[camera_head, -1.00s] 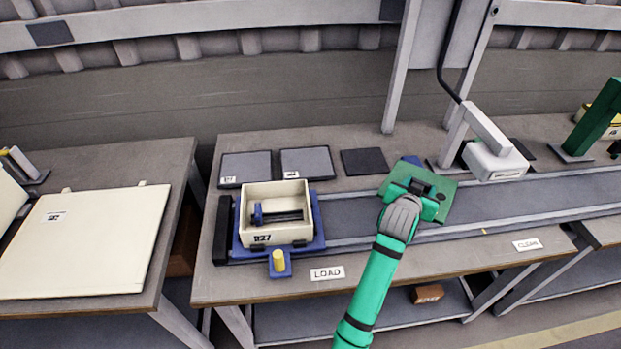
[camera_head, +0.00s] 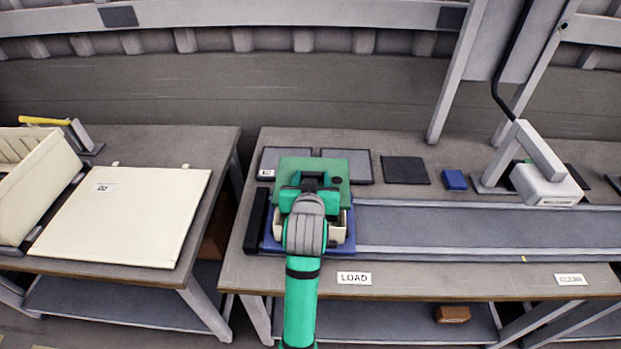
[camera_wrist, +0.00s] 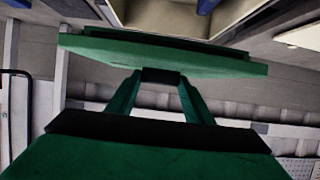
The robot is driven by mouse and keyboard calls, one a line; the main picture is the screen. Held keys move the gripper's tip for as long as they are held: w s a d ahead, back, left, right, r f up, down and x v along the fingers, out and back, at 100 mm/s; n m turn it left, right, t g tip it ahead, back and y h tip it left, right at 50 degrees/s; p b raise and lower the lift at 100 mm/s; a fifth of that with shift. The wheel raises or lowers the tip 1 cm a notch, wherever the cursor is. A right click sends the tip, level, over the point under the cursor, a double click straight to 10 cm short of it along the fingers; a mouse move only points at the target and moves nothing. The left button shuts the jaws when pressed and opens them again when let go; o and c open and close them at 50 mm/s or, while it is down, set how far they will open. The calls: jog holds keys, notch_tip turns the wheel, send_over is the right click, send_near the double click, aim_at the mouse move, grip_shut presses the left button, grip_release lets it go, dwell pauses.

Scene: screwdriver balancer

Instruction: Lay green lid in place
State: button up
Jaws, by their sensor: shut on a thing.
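The green lid (camera_head: 312,169) is a flat square plate held over the cream bin (camera_head: 337,230). My gripper (camera_head: 310,185) is shut on the lid; the grasp point is mostly hidden by my wrist in the head view. In the wrist view my gripper (camera_wrist: 158,76) holds the lid (camera_wrist: 165,52), seen nearly edge-on. The bin sits on a blue base (camera_head: 345,244) at the left end of the conveyor. The lid hides most of the bin, and the bin's wall (camera_wrist: 180,18) shows beyond the lid in the wrist view. A gap appears between them there; its size is unclear.
The grey conveyor (camera_head: 460,228) runs right, empty near the bin. Dark pads (camera_head: 405,170) and a blue block (camera_head: 454,180) lie behind it. A grey-white device (camera_head: 545,185) stands over the belt. A cream panel (camera_head: 120,215) lies on the left table.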

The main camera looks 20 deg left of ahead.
jog(key=shift+s+a+f, duration=0.15)
jog(key=shift+a+f, duration=0.05)
jog(key=shift+a, duration=0.05)
jog(key=shift+f, duration=2.35)
jog(key=shift+s+d, duration=0.15)
jog(key=shift+f, duration=0.8)
dwell(0.9)
jog(key=o, duration=1.3)
